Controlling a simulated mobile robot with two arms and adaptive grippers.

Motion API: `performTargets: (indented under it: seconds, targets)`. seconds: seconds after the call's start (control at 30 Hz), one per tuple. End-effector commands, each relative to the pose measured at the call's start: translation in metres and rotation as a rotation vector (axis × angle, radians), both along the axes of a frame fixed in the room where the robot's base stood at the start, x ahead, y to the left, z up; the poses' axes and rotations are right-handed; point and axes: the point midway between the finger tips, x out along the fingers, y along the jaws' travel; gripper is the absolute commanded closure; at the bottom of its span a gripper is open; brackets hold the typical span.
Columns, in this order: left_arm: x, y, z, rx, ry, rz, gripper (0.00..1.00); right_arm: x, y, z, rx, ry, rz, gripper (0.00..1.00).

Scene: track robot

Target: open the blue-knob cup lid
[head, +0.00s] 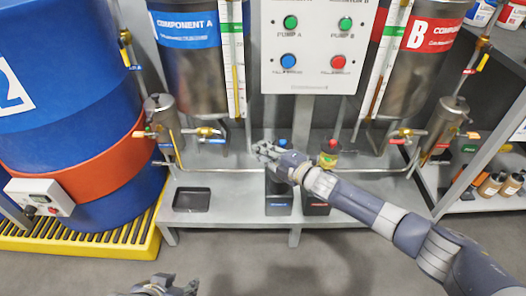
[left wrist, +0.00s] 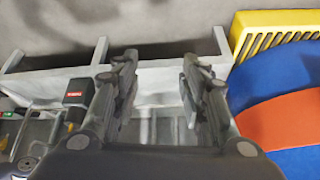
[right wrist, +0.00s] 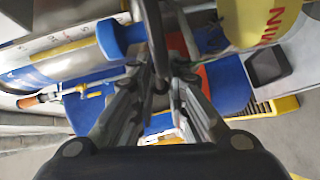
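My right gripper (head: 268,152) reaches in from the right to the middle of the bench, above the left dark cup stand (head: 278,204). A cup with a red knob (head: 333,144) and yellow-green label stands just right of the gripper. My left gripper (head: 165,289) is low at the front; its fingers (left wrist: 160,65) are apart and empty in the left wrist view.
A black tray (head: 191,199) lies on the bench left of the stands. A large blue drum (head: 70,90) stands at the left on a yellow grate. Floor at the front is free.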

Motion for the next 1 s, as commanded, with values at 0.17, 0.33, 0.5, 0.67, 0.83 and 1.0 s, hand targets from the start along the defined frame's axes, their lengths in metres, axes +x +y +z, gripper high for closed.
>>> performTargets:
  seconds: [0.17,0.33,0.5,0.67,0.83,1.0]
  targets:
    - [0.0,0.0,0.001,0.0,0.0,0.0,0.6,0.0,0.0,0.0,-0.001,0.001,0.0,1.0]
    - [-0.017,0.005,0.005,0.016,0.081,0.006,0.6,0.001,0.001,0.01,-0.004,0.047,0.004,1.0]
    - [-0.034,0.01,-0.014,0.037,0.197,0.013,0.6,0.001,0.001,0.015,-0.002,0.137,0.005,1.0]
    - [-0.031,0.01,-0.045,0.041,0.225,0.011,0.6,0.001,0.002,0.016,0.0,0.182,0.005,1.0]
    - [-0.029,0.009,-0.076,0.042,0.24,0.009,0.6,0.002,0.003,0.018,0.0,0.221,0.007,1.0]
    - [-0.031,0.009,-0.106,0.043,0.255,0.006,0.6,0.003,0.003,0.02,0.0,0.261,0.006,1.0]
